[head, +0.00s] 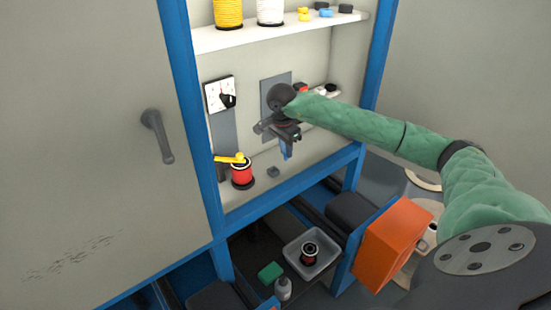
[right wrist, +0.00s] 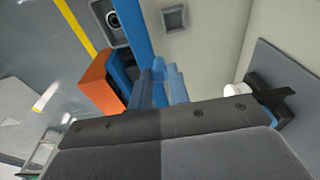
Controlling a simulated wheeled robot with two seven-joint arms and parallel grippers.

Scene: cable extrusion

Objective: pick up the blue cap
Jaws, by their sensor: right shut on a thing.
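My right gripper (head: 287,149) is in front of the machine's back wall, fingers pointing down, above the bay floor. In the right wrist view its blue fingers (right wrist: 163,84) are closed together on a small blue piece, the blue cap (right wrist: 159,65). The cap is mostly hidden between the fingers and hard to tell from them, as both are blue. The gripper is clear of the floor below. My left gripper is not in view.
Red (head: 301,88), white (head: 320,91) and black (head: 332,89) caps sit on a small ledge right of the gripper. A small grey block (head: 273,171) lies below. A grey tray (head: 297,263) and orange box (head: 391,245) are lower.

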